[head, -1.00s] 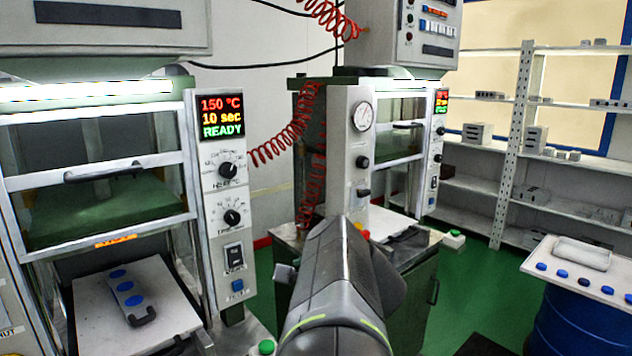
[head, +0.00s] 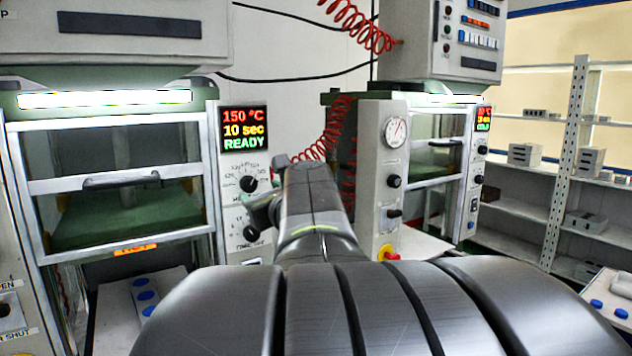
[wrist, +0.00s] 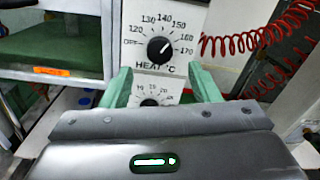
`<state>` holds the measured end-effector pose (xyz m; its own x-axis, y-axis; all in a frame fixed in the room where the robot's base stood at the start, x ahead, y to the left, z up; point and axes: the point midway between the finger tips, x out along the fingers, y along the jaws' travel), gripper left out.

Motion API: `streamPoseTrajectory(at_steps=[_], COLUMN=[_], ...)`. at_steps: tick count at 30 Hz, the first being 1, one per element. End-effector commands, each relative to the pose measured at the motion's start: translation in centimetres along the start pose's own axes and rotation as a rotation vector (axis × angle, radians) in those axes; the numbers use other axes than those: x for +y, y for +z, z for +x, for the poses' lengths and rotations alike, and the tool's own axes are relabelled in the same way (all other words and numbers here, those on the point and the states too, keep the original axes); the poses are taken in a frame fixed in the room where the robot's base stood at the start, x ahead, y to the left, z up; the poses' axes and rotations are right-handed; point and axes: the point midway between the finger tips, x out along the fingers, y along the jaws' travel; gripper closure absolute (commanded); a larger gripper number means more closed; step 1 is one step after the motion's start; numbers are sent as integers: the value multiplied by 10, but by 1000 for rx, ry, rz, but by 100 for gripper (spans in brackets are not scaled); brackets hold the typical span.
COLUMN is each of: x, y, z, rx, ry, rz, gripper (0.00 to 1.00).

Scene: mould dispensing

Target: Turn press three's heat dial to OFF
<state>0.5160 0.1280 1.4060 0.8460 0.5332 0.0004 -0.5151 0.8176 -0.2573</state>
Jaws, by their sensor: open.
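The near left press has a black heat dial (head: 249,184) on its white front panel. The wrist view shows this heat dial (wrist: 159,50) with OFF at its left and 120 to 170 around it. Its pointer is to the upper right, near 160. My gripper (wrist: 161,82) is open, with its two green fingers apart below the heat dial and nothing visible between them but panel. In the head view my gripper (head: 262,208) is in front of the panel, partly covering it. The display (head: 244,129) reads 150 °C, 10 sec, READY. No press number is legible.
A timer dial (wrist: 150,102) sits just below the heat dial, partly hidden by my gripper. A second press (head: 430,175) stands to the right, its display ending in COLD. A red coiled hose (wrist: 262,38) hangs right of the panel. Shelves (head: 545,155) stand at the far right.

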Motion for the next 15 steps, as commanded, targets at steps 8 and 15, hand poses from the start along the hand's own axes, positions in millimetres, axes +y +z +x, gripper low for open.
streamPoseTrajectory(at_steps=[8,15], x=[1,0], y=[0,0], z=[47,67], rx=[2,1], ry=[3,1], rz=[-1,-2], gripper=[44,44])
